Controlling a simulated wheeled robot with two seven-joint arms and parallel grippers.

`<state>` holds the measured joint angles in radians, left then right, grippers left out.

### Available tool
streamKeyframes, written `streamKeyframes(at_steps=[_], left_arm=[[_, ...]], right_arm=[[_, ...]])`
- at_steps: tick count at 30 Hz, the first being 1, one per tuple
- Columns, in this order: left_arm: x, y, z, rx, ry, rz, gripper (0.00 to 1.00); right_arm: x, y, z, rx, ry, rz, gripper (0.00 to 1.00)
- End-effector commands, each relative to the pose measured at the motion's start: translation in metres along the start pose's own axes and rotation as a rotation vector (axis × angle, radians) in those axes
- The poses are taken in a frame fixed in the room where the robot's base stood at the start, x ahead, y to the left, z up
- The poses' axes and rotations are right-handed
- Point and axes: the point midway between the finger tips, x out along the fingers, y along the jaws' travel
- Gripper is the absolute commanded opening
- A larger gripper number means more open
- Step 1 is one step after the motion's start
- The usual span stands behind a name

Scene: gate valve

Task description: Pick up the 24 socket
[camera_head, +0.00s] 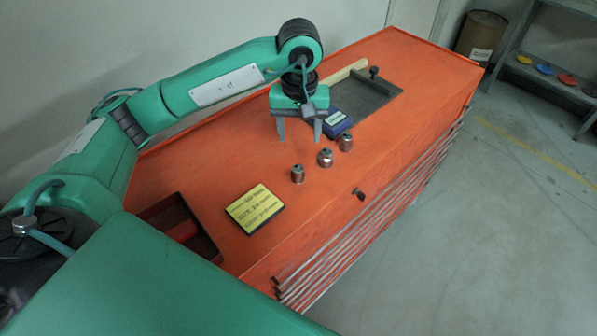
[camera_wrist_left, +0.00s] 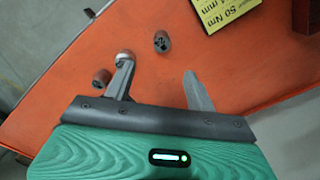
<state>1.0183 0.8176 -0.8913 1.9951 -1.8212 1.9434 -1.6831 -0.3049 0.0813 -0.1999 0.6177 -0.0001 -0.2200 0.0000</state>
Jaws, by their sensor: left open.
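Three small metal sockets stand in a row on the orange cabinet top: a near one (camera_head: 297,174), a middle one (camera_head: 325,158) and a far one (camera_head: 345,142). In the left wrist view they are the near one (camera_wrist_left: 161,41), the middle one (camera_wrist_left: 125,56) and the far one (camera_wrist_left: 101,78). The near one has a mark on top, too small to read surely; I cannot tell which is the 24. My left gripper (camera_head: 299,134) is open and empty, above the top and behind the row. Its fingers also show in the left wrist view (camera_wrist_left: 158,72), one overlapping the middle socket. My right gripper is not in view.
A yellow card (camera_head: 255,208) lies left of the sockets, near a dark open tray (camera_head: 212,240). A blue box (camera_head: 337,124) lies behind the far socket, beside a dark recessed tray (camera_head: 378,98). A small dark knob (camera_head: 358,193) sits near the cabinet's front edge.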

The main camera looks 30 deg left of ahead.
Motion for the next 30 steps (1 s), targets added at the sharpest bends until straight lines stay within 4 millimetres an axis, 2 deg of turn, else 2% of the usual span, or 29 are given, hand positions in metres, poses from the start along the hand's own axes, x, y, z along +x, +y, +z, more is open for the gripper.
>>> streamKeyframes(at_steps=[6,12,18,22,30], left_arm=[[0.036,-0.001,0.001,-0.001,-0.007,-0.003,0.56],[0.066,-0.001,0.001,0.0,-0.004,-0.002,0.56],[0.077,0.0,0.001,0.001,-0.002,0.0,0.56],[0.085,-0.001,0.001,0.001,-0.005,-0.001,0.56],[0.119,-0.003,-0.001,0.0,-0.005,-0.001,0.56]], right_arm=[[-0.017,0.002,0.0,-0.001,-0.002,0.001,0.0],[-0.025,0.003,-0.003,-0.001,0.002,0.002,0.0],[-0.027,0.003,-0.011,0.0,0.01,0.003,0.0],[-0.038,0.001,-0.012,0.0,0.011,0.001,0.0],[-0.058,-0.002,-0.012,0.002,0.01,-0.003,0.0]])
